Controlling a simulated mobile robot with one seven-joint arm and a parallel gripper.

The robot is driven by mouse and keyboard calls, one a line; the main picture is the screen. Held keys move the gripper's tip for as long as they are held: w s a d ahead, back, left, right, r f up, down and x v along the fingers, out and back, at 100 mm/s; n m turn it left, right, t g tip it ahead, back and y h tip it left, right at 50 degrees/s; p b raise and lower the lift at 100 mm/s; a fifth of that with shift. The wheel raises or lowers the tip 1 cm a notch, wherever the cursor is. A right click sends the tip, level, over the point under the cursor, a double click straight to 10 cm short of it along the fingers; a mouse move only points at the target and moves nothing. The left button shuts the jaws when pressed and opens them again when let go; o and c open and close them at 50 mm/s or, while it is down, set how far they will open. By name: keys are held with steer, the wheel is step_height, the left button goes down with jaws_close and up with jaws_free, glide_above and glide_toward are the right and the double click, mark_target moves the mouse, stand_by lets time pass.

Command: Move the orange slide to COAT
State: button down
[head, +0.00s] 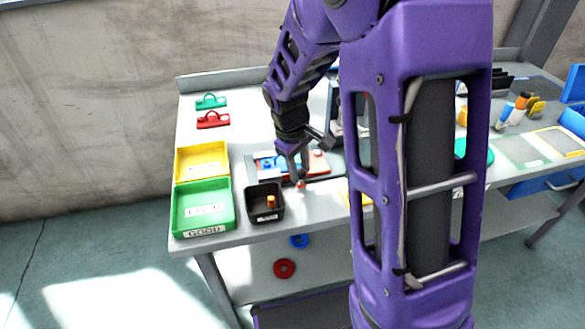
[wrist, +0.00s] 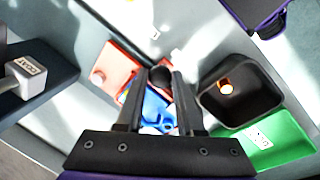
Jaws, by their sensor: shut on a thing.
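The orange slide (wrist: 121,60) is a flat salmon-orange piece below my fingers in the wrist view; its orange surface also shows beside my gripper in the head view (head: 317,163). My gripper (wrist: 159,78) is shut on a dark round knob, which appears to be on the orange slide; the fingers hide the join. In the head view my gripper (head: 300,180) points down at the bench's front part. A white block with a COAT label (wrist: 27,73) stands on a dark base at the left of the wrist view. I cannot make it out in the head view.
Blue parts (wrist: 152,108) lie close under my fingers. A black bin (head: 265,203) with an orange piece inside, a green tray (head: 203,207) and a yellow tray (head: 202,162) stand to the left. Green (head: 210,101) and red (head: 213,119) clips lie farther back.

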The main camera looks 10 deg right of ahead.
steer(key=d+p, duration=0.3)
steer(key=d, duration=1.2)
steer(key=shift+d+r, duration=0.1)
steer(key=shift+d, duration=0.3)
steer(key=c, duration=0.8)
jaws_free()
steer(key=a+r+p, duration=0.1)
steer(key=r, duration=0.4)
steer(key=s+a+r, duration=0.1)
steer(key=r, duration=0.5)
steer(key=a+r+p, duration=0.1)
steer(key=r, duration=0.5)
steer(key=shift+s+p, duration=0.3)
steer(key=shift+s, duration=0.1)
